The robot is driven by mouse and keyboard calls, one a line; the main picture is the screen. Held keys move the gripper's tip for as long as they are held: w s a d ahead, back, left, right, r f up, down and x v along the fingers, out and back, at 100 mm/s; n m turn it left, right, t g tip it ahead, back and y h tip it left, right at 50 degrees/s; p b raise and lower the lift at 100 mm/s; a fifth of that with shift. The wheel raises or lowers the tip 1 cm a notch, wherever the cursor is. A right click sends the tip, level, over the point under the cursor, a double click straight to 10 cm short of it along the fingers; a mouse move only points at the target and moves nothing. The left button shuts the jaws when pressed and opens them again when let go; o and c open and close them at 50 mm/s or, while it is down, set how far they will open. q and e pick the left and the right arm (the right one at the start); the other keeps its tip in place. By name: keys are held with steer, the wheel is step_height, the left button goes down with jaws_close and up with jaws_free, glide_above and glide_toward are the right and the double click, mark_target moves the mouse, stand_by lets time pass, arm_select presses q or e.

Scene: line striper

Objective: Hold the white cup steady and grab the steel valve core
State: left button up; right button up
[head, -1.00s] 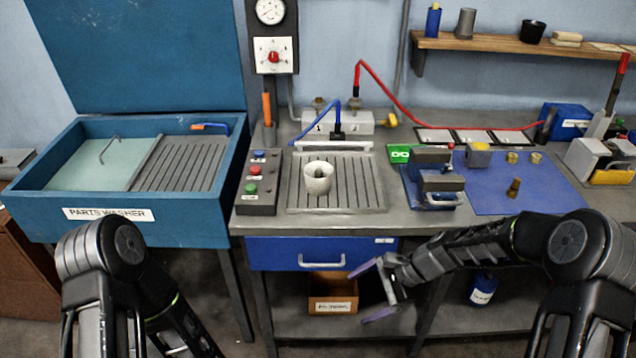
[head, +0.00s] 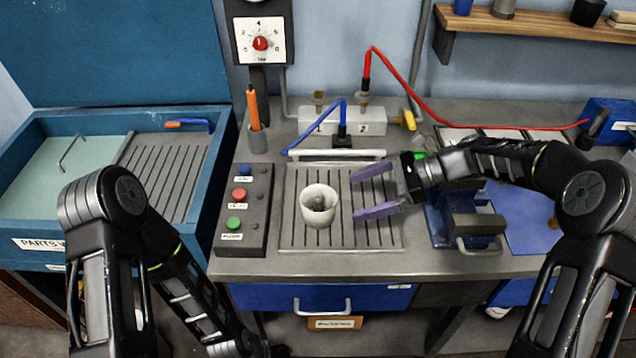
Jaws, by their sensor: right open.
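The white cup (head: 312,214) stands upright on the grooved metal tray (head: 382,234) on the bench. A grey piece, which looks like the steel valve core (head: 318,202), shows inside the cup; its lower part is hidden by the cup wall. My right gripper (head: 355,196) is open and empty to the right of the cup, its purple fingers pointing left toward it, apart from the cup. My left arm comes in at the lower left, reaching down in front of the bench; its gripper is not visible.
A button box (head: 243,212) stands left of the tray. A valve block (head: 360,121) with blue and red hoses is behind it. A blue vise (head: 470,222) sits right of the tray, under my right forearm. The parts washer (head: 205,182) is at the left.

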mark_target(328, 205)
steer(key=shift+w, duration=0.3)
arm_select(q)
steer(key=shift+w, duration=0.2)
arm_select(e)
steer(key=shift+s+r, duration=0.1)
steer(key=shift+s, duration=0.1)
steer(key=shift+a+f+b, duration=0.3)
steer(key=shift+a, duration=0.1)
steer(key=b+x, duration=0.3)
steer(key=x, duration=0.4)
steer(key=shift+a+f, duration=0.15)
steer(key=shift+a, duration=0.2)
arm_select(q)
steer(key=shift+w+d+f, duration=0.1)
steer(key=shift+w+f, duration=0.05)
steer(key=shift+f, duration=0.7)
steer(key=shift+w+f, duration=0.1)
steer(key=shift+f, duration=0.7)
arm_select(e)
steer(key=shift+a+f, duration=0.25)
steer(key=shift+a, duration=0.35)
steer(key=shift+c, duration=0.5)
